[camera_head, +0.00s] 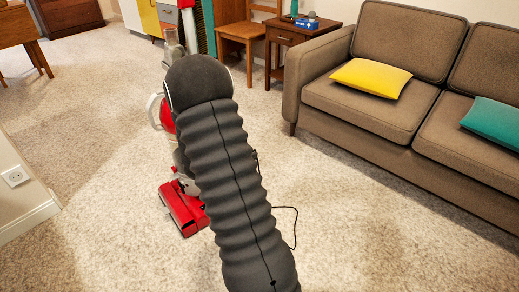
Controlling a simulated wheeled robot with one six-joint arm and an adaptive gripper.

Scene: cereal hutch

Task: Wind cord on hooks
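A red and grey upright vacuum cleaner (182,210) stands on the carpet left of centre, partly behind my dark ribbed arm. Its red floor head, a pale looped handle part and its grey upper end show at the arm's left side. A thin black cord (294,228) lies in a curve on the carpet right of my arm. The rest of the cord runs out of sight behind the arm. I cannot make out the cord hooks. My gripper is not visible, so I cannot see whether it holds anything.
A brown sofa (372,108) with a yellow cushion (371,78) and a teal cushion (495,121) stands at right. A side table (290,38) and a wooden chair (240,32) are behind. A wall end with a socket (15,176) is at left. Carpet in front of the sofa is clear.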

